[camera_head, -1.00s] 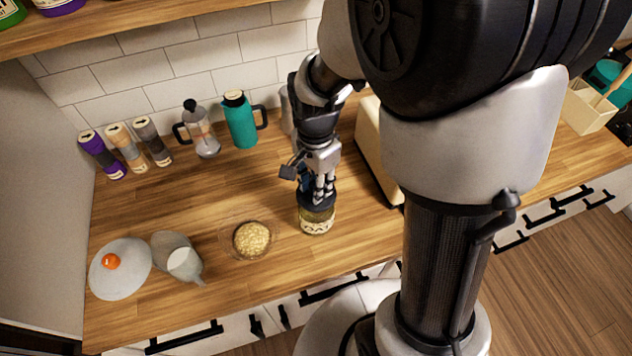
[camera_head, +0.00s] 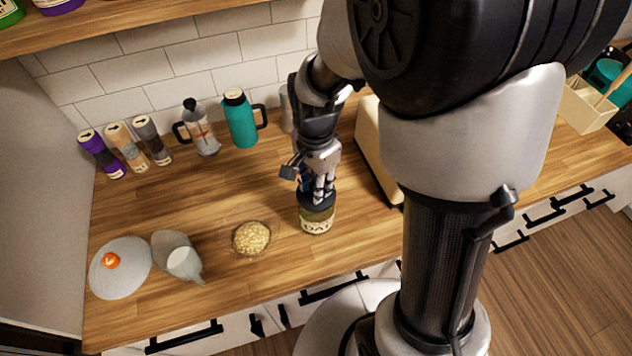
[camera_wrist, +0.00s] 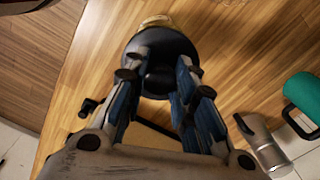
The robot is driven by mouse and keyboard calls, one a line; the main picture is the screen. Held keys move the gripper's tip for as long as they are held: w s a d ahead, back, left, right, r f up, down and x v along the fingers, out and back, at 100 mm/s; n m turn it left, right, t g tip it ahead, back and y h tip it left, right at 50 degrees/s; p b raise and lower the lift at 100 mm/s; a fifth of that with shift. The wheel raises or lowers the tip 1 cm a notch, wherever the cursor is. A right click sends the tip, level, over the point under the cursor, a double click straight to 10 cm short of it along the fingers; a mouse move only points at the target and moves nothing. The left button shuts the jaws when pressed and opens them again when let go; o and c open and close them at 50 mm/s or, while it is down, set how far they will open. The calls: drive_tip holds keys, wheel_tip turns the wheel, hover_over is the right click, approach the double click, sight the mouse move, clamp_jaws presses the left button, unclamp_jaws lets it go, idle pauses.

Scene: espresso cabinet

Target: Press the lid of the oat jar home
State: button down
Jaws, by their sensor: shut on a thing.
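The oat jar (camera_head: 317,224), a glass jar with a pale lettered label, stands upright on the wooden counter near its front edge. Its dark round lid (camera_head: 318,202) sits on the jar's mouth; I cannot tell whether a small gap is left beneath it. My gripper (camera_head: 318,188) points down from above with its fingers closed on the lid's top. In the wrist view, the lid (camera_wrist: 160,52) lies between the blue-padded fingers, and a strip of the jar (camera_wrist: 155,20) shows beyond it. The lid hides the jar's mouth.
A teal flask (camera_head: 240,120), a press pot (camera_head: 200,130) and several grinders line the back. A cream box (camera_head: 372,150) stands close right.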

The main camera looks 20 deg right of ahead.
idle(0.4)
drive_tip(key=c, duration=1.2)
unclamp_jaws()
drive_tip(key=shift+c, duration=0.2)
drive_tip(key=shift+o, duration=0.4)
drive_tip(key=o, duration=0.4)
drive_tip(key=shift+r+p, duration=3)
drive_tip(key=shift+r, duration=0.55)
